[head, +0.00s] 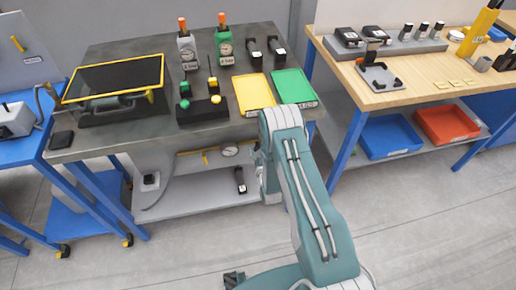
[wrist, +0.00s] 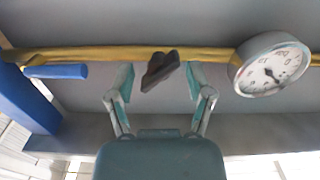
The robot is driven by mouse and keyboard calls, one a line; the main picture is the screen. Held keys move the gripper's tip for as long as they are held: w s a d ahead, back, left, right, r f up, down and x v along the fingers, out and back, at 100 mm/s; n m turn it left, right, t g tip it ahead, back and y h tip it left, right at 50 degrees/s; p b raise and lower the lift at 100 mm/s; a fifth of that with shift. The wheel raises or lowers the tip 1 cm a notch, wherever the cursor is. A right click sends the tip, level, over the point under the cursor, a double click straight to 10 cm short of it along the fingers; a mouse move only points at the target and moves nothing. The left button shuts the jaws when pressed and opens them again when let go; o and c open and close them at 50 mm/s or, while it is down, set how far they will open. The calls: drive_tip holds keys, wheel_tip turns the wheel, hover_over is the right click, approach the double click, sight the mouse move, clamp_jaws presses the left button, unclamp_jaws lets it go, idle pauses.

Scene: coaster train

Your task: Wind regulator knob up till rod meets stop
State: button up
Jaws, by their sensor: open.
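In the wrist view, my gripper (wrist: 160,76) is open, with one teal finger on each side of a dark, wing-shaped knob (wrist: 160,70). The knob sits at a yellow pipe (wrist: 210,54) and looks tilted. I cannot tell its depth between the fingers, and no contact shows. A round white dial gauge (wrist: 272,72) is on the pipe to the right. I cannot make out a rod or stop for certain.
In the wrist view, a blue handle (wrist: 55,71) lies left of the fingers. In the head view, the grey table (head: 130,55) stands above the pipe, with a pale lower shelf (head: 200,197) below. A wooden bench (head: 420,80) with blue legs stands right. The floor in front is clear.

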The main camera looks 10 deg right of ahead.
drive_tip(key=shift+w, duration=0.45)
clamp_jaws()
drive_tip(key=shift+f, duration=0.1)
idle(1.0)
unclamp_jaws()
drive_tip(key=shift+a, duration=0.1)
drive_tip(key=shift+s, duration=0.1)
drive_tip(key=s, duration=1.1)
drive_tip(key=shift+s, duration=0.4)
